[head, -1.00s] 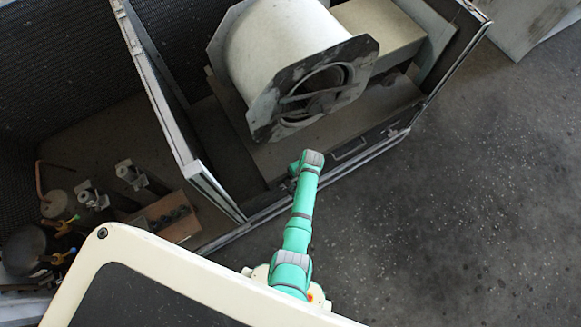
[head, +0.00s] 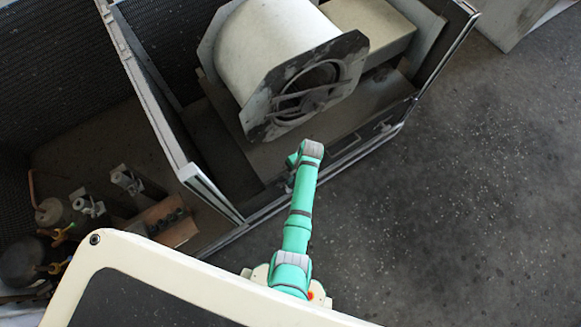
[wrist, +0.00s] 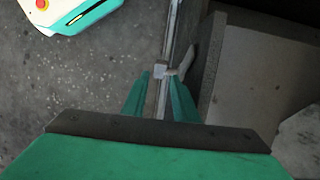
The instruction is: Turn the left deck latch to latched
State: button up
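The left deck latch (wrist: 172,72) shows in the wrist view as a small pale fitting with a grey lever, on the metal front rim of the housing. My gripper (wrist: 159,82) is open there, with one green finger on each side of the rim, just short of the latch. I cannot tell whether the fingers touch anything. In the head view my gripper (head: 292,162) is at the front rim of the blower bay, mostly behind my wrist. The latch cannot be made out clearly there.
The blower drum (head: 275,60) with its square flange stands just behind my gripper. A divider panel (head: 165,130) rises to the left. Several valves and fittings (head: 90,205) fill the left bay. Open floor (head: 450,200) lies to the right.

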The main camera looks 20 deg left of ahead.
jog(key=v, duration=0.6)
